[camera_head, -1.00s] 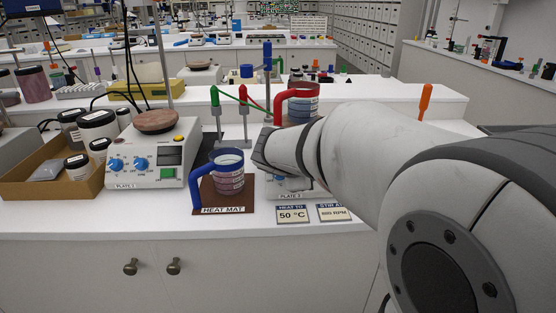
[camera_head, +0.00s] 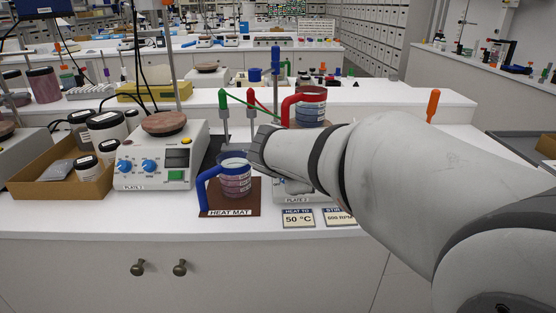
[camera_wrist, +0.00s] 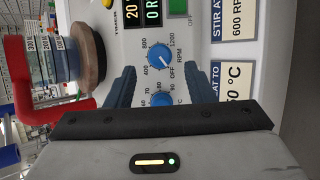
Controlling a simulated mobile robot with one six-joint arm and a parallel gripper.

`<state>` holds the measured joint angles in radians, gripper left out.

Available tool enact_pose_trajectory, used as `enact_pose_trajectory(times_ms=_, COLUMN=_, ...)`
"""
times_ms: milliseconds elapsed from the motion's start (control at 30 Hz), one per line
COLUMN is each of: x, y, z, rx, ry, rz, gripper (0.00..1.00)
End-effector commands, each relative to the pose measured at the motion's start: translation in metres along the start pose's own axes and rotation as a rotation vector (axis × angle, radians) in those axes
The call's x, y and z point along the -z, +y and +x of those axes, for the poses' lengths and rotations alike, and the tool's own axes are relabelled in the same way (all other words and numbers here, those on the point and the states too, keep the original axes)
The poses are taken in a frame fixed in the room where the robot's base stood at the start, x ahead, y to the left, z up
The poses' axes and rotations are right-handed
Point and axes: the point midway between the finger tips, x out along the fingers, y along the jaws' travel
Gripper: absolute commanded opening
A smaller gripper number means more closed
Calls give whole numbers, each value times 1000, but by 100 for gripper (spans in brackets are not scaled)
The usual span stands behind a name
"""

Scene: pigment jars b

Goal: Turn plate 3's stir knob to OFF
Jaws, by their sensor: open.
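The heat knob (camera_wrist: 161,99) is partly hidden behind my gripper body. My gripper (camera_wrist: 163,76) is open and empty, its dark blue fingers on either side of the heat knob and short of the stir knob in the picture. My arm hides the fingers in the head view.
A blue-handled beaker (camera_head: 235,180) stands on the heat mat (camera_head: 248,207) left of my wrist. A red-handled beaker (camera_head: 311,107) stands behind it. Plate 1 (camera_head: 190,160) and a cardboard box (camera_head: 30,185) are further left. Cards (camera_head: 298,218) lie in front of the plate.

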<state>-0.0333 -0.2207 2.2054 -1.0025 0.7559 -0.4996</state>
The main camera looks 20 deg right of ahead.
Motion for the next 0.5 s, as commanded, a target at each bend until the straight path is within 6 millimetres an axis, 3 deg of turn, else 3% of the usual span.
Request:
enact_pose_trajectory(times_ms=200, x=0, y=0, z=-32, rx=0, ry=1, rz=-1, gripper=49)
enact_pose_trajectory(times_ms=500, x=0, y=-1, z=-38, rx=3, ry=0, rz=-1, gripper=49)
